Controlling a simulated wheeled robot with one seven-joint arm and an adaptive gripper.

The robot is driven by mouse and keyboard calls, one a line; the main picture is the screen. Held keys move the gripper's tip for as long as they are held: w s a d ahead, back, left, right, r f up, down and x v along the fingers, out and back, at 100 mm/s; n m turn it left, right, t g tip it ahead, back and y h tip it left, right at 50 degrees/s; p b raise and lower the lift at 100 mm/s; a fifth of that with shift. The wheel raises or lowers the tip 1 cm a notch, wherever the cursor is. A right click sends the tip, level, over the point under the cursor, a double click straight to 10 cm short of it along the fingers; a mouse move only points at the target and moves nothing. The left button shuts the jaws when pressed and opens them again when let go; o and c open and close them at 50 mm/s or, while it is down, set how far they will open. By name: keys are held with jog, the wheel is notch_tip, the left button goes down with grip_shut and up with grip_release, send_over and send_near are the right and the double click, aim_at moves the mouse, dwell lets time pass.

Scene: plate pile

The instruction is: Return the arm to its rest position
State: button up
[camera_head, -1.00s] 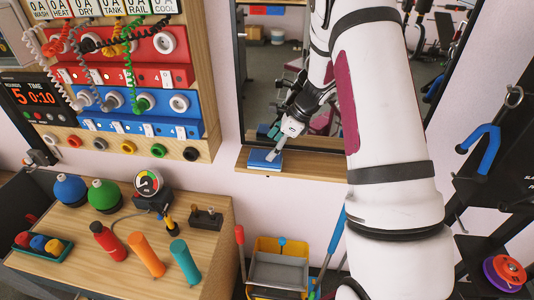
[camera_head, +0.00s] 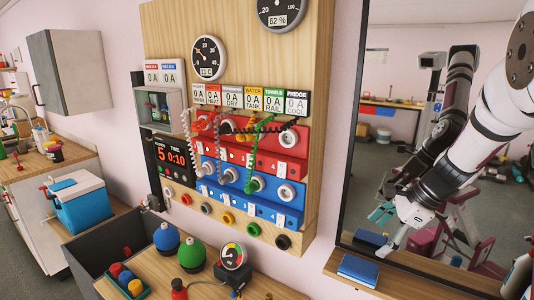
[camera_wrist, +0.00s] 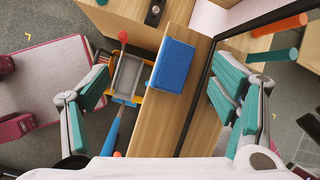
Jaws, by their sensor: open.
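My white arm (camera_head: 500,110) comes in from the right side of the head view and reaches down toward the mirror shelf. My gripper (camera_head: 389,248) is at its end, beside the mirror and near a blue block (camera_head: 358,268) on the shelf. In the wrist view my gripper (camera_wrist: 168,82) is open, its teal-padded fingers wide apart with nothing between them. The blue block (camera_wrist: 173,65) lies on the wooden shelf below and beyond the fingers. I cannot tell the exact height of the fingers above it.
A large mirror (camera_head: 400,60) reflects my arm. The wooden shelf (camera_head: 410,275) runs beneath it. A wooden panel (camera_head: 335,60) with gauges and cables stands to its left. In the wrist view a yellow bucket (camera_wrist: 130,77) with a grey tray stands beside the shelf.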

jog(key=s+a+r+n+h, duration=0.2)
jog(key=s+a+r+n, duration=0.6)
jog(key=s+r+n, duration=0.3)
jog(key=s+a+r+n+t+h, duration=0.1)
jog(key=s+n, duration=0.4)
jog(key=s, duration=0.2)
jog(key=s+a+r+n+t+h, duration=0.1)
jog(key=s+n, duration=0.3)
jog(key=s, duration=0.4)
jog(key=shift+s+r+n+h, duration=0.3)
jog(key=shift+r+n, duration=0.1)
jog(key=shift+r, duration=0.4)
jog(key=shift+a, duration=0.1)
